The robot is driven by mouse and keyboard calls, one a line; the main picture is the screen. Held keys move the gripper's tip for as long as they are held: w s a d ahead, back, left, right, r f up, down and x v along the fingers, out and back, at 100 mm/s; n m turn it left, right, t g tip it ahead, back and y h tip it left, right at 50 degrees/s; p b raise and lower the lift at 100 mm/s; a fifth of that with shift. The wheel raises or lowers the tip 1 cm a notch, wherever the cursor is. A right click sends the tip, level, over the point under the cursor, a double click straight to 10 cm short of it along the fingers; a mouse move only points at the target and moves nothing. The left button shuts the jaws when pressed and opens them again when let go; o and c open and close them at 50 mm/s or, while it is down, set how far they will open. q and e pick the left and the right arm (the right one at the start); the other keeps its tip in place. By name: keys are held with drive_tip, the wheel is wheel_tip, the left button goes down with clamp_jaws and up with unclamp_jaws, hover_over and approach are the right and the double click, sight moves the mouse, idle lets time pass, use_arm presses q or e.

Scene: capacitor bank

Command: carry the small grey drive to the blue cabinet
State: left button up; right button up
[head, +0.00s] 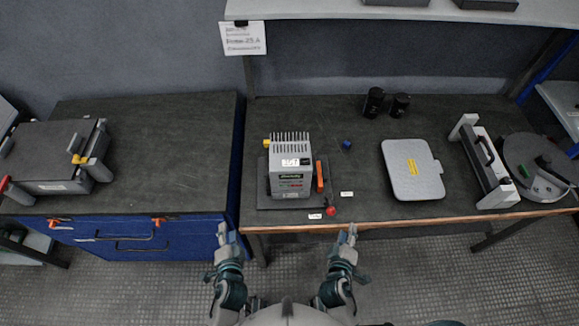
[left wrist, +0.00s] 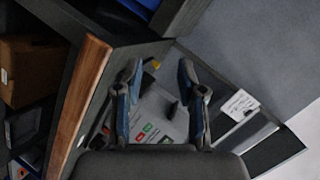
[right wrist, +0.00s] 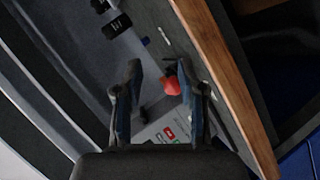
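The small grey drive (head: 290,168) stands upright on a dark base plate on the workbench, with fins on top, a label on its front and an orange piece at its right side. The blue cabinet (head: 190,237) stands to the left, with a dark top and orange-marked handles. My left gripper (head: 224,232) is open and empty in front of the cabinet's right end, below bench level in the head view. My right gripper (head: 347,233) is open and empty just in front of the bench edge, right of the drive. Neither gripper touches the drive.
A red knob (head: 330,211) lies near the bench's front edge. A flat grey case (head: 412,169), black cylinders (head: 373,102) and a white-and-black device (head: 487,165) stand further right. A dark box unit (head: 55,157) occupies the cabinet top's left; its right part is clear.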

sight(266, 156)
use_arm(q)
drive_tip(key=w+d+r+m+t+h, duration=0.2)
drive_tip(key=d+r+m+t+h, duration=0.2)
drive_tip(key=d+r+m, duration=0.2)
drive_tip(key=d+m, duration=0.2)
drive_tip(key=d, duration=0.2)
drive_tip(key=shift+r+m+t, duration=0.35)
drive_tip(key=shift+m+t, duration=0.05)
use_arm(e)
drive_tip(key=w+a+r+n+t+y, duration=0.3)
drive_tip(key=a+r+n+t, duration=0.2)
drive_tip(key=a, duration=0.5)
wheel_tip(266, 156, up, 2)
drive_tip(key=n, duration=0.3)
drive_tip(key=shift+a+r, duration=0.2)
drive_tip(key=shift+a, duration=0.05)
use_arm(q)
drive_tip(key=w, duration=0.5)
drive_tip(key=w+d, duration=0.1)
drive_tip(key=w, duration=1.1)
drive_tip(key=shift+w+d, duration=0.2)
drive_tip(key=shift+d, duration=0.05)
use_arm(e)
drive_tip(key=w, duration=0.5)
drive_tip(key=w+d, duration=0.1)
drive_tip(key=w, duration=1.1)
drive_tip(key=shift+w+d, duration=0.2)
drive_tip(key=shift+d, duration=0.2)
